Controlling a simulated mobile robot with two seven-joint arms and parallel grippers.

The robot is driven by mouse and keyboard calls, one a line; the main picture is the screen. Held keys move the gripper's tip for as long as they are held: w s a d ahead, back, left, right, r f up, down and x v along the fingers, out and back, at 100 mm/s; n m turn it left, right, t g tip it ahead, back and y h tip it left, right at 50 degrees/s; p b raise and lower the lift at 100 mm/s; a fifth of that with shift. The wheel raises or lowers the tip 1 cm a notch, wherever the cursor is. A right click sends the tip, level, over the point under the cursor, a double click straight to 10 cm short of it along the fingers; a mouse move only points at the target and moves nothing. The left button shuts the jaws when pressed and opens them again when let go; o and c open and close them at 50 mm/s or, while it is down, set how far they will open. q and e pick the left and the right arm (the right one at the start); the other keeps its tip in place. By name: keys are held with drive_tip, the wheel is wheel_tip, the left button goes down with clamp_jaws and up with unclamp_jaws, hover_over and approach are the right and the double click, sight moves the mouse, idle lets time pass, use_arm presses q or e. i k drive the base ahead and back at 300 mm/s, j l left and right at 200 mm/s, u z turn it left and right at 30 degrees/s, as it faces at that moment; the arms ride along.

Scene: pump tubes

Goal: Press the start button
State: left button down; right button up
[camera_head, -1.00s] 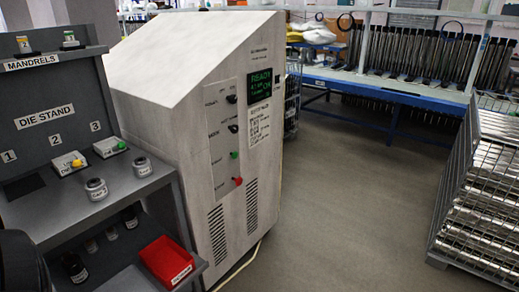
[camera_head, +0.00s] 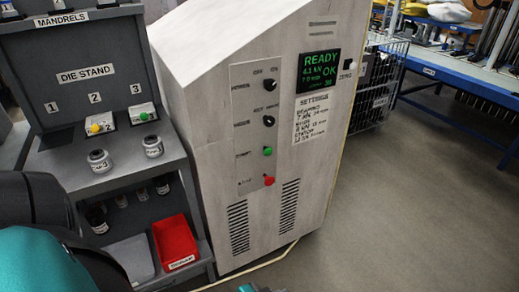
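The machine cabinet (camera_head: 215,130) is pale, with a sloped top, and stands in the middle of the head view. Its control panel (camera_head: 252,110) carries two black knobs, a green button (camera_head: 267,151) and a red button (camera_head: 269,181) below it. The labels beside the buttons are too small to read surely. Dark and teal parts of my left arm show at the lower left, and a small teal part of mine shows at the bottom edge. Neither gripper's fingers can be seen, and nothing of mine touches the panel.
The die stand (camera_head: 86,74) is left of the cabinet, with small jars and a red bin (camera_head: 175,242) on its lower shelf. A hose lies on the floor at the cabinet's foot. Open floor (camera_head: 420,200) is at the right. A wire cage (camera_head: 376,85) stands behind.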

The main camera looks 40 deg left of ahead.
sight(268, 151)
drive_tip(key=i+l+u, duration=0.25)
drive_tip(key=u, duration=0.15)
drive_tip(key=i+l+u, duration=0.7)
drive_tip(key=l, duration=0.25)
drive_tip(key=i+l+u, duration=0.15)
drive_tip(key=l, duration=0.1)
